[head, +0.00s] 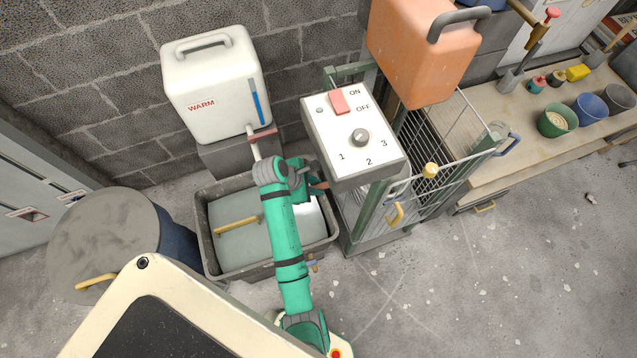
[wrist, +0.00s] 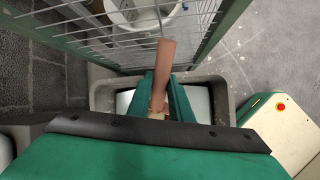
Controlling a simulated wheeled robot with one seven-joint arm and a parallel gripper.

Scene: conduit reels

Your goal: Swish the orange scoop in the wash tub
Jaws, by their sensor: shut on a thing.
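The wash tub (head: 206,250) is a grey bin on the floor below the white container, with grey-green liquid in it. Its rim also shows in the wrist view (wrist: 222,98). My gripper (head: 313,185) is over the tub's right side, beside the control box. In the wrist view my gripper (wrist: 163,108) is shut on an orange-brown handle (wrist: 167,62), which I take for the scoop. The handle points up toward the wire cage. The scoop's bowl is hidden by the fingers, so I cannot tell whether it touches the liquid.
A tan stick (head: 238,225) lies in the tub's left part. A white container marked WARM (head: 212,88) stands behind it. A control box (head: 352,140), a wire cage cart (head: 440,150) and an orange canister (head: 415,50) are close right. A drum (head: 105,235) stands left. Floor at right is open.

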